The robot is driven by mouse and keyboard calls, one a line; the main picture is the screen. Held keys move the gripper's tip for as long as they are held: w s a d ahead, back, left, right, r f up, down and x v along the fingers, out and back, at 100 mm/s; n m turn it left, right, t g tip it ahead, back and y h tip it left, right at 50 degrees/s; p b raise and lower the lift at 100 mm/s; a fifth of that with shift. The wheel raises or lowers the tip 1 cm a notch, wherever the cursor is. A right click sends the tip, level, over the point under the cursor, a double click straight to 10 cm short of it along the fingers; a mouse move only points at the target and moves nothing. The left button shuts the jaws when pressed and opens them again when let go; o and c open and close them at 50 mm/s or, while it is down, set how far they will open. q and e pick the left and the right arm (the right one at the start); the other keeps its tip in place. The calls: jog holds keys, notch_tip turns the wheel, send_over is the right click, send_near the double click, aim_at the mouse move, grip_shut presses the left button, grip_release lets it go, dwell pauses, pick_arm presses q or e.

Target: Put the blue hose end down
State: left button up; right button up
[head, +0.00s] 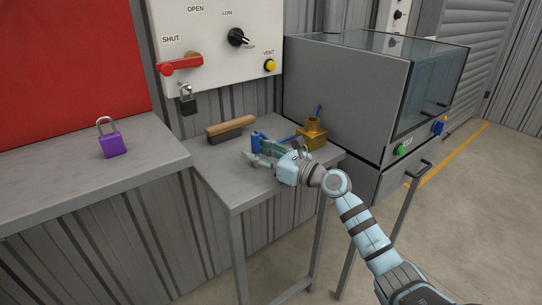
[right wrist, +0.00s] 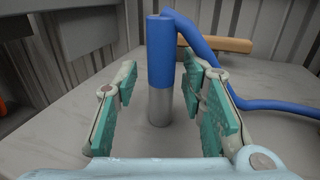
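The blue hose end (head: 256,140) is upright at the small grey table, near the brush. In the right wrist view, the hose end (right wrist: 160,55) has a blue upper part and a grey metal lower part. Its bottom appears to meet the tabletop. My right gripper (head: 260,155) is over the table. In the wrist view the green-padded fingers of this gripper (right wrist: 162,108) are spread, one on each side of the hose end, with visible gaps. The blue hose bends over from its top and runs right along the table. My left gripper is not in view.
A brass fitting (head: 312,136) stands right of the gripper, with blue hose by it. A wooden-handled brush (head: 231,130) lies behind. A purple padlock (head: 112,142) stands on the left bench. The table's front left is clear.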

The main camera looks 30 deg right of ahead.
jog(key=shift+a+p, duration=0.1)
jog(key=shift+p, duration=0.25)
jog(key=v, duration=0.9)
jog(key=shift+w+d+f, duration=0.1)
jog(key=shift+d+f, duration=0.1)
jog(key=shift+f, duration=0.05)
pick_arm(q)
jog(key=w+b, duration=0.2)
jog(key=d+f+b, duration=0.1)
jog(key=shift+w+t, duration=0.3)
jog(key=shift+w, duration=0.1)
pick_arm(e)
jog(key=v, duration=0.3)
jog(key=shift+r, duration=0.25)
